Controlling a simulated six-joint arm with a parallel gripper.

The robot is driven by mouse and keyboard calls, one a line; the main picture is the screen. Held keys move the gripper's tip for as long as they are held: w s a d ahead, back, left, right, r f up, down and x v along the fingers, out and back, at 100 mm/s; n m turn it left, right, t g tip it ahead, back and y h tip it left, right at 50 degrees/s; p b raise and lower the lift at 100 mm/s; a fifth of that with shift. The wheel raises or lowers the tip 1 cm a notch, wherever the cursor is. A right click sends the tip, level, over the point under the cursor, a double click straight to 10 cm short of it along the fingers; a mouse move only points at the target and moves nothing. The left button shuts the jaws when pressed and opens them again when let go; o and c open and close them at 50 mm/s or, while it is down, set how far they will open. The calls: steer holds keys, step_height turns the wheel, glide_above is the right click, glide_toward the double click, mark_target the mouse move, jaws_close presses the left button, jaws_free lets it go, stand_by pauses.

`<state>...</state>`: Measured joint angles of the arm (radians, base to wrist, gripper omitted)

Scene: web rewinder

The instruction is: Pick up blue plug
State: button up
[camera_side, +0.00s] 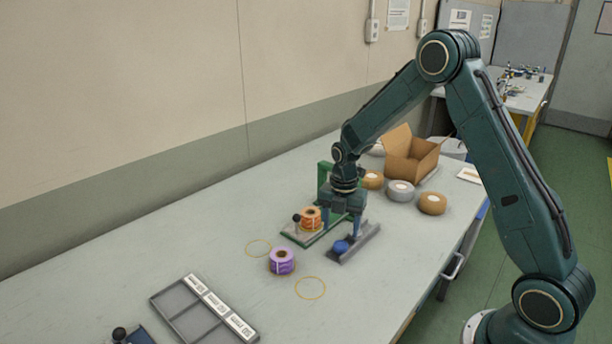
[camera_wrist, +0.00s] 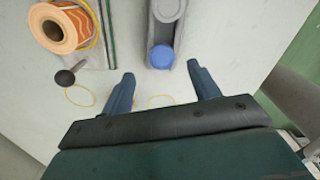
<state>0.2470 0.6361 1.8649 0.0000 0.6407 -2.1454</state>
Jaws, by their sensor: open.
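The blue plug (camera_side: 341,246) sits at the near end of a grey channel-like holder (camera_side: 366,238) on the table. In the wrist view the round blue plug (camera_wrist: 162,56) lies at the end of the grey holder (camera_wrist: 176,30), ahead of my gripper and between the lines of its two fingers. My gripper (camera_wrist: 160,78) is open and empty, pointing down. In the side view my gripper (camera_side: 341,232) is above the holder area, close to the plug. I cannot tell its exact height over the plug.
An orange roll (camera_side: 311,218) sits on a green-framed stand with a dark knob (camera_side: 296,218), left of the holder. A purple roll (camera_side: 282,261) and a grey compartment tray (camera_side: 190,318) are nearer. Tape rolls (camera_side: 401,191) and a cardboard box (camera_side: 410,160) stand behind.

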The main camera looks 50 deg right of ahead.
mark_target(341, 244)
steer(key=shift+f, duration=0.1)
steer(key=shift+s+f, duration=0.15)
steer(key=shift+f, duration=2.35)
steer(key=c, duration=1.1)
